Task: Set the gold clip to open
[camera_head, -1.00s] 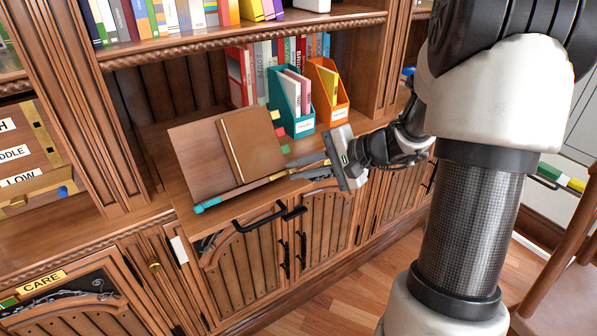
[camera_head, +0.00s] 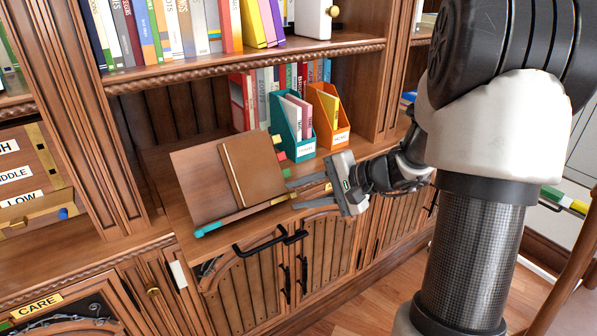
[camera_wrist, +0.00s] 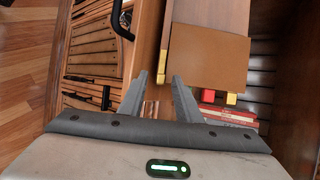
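A wooden book stand (camera_head: 205,190) with a brown book (camera_head: 250,172) leaning on it stands on the cabinet's pull-out shelf. Its lower ledge has a teal piece at the left end (camera_head: 208,229) and the gold clip (camera_head: 281,199) toward the right end. My gripper (camera_head: 293,194) is at the stand's right side, with its fingers apart and empty. In the wrist view, the gold clip (camera_wrist: 162,79) shows between the fingertips of my gripper (camera_wrist: 160,76). I cannot tell whether the fingers touch it or whether the clip is open or shut.
Yellow (camera_head: 277,140) and red tabs (camera_head: 281,155) stick out beside the stand. Teal (camera_head: 293,130) and orange file boxes (camera_head: 328,115) stand behind my gripper. Black handles (camera_head: 260,245) project from the front below. The floor (camera_head: 385,290) in front is clear.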

